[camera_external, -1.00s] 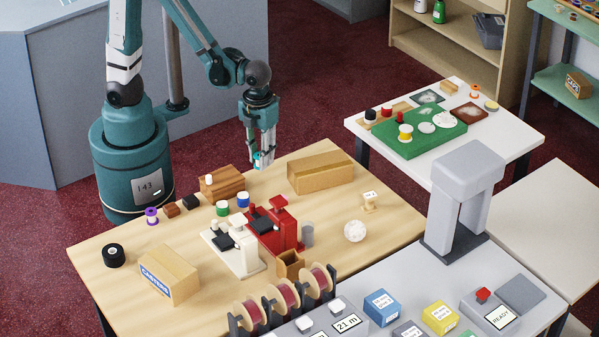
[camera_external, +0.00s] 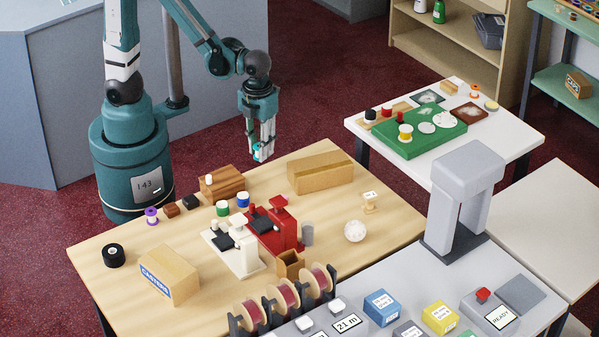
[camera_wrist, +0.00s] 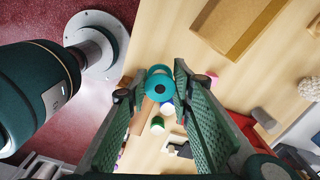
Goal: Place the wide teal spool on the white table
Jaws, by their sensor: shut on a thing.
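My gripper (camera_external: 261,150) is shut on the wide teal spool (camera_external: 257,156) and holds it above the far edge of the wooden table. In the wrist view the teal spool (camera_wrist: 160,84) sits between the two fingertips, its round end with a dark centre facing the camera. The white table (camera_external: 517,141) stands at the right, apart from the gripper. A green board (camera_external: 440,143) and several small items cover much of its top.
On the wooden table (camera_external: 390,235) stand a long cardboard box (camera_external: 320,172), a wooden block (camera_external: 222,186), red and white devices (camera_external: 285,225) and several spools. A grey arch-shaped stand (camera_external: 466,180) rises in front of the white table.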

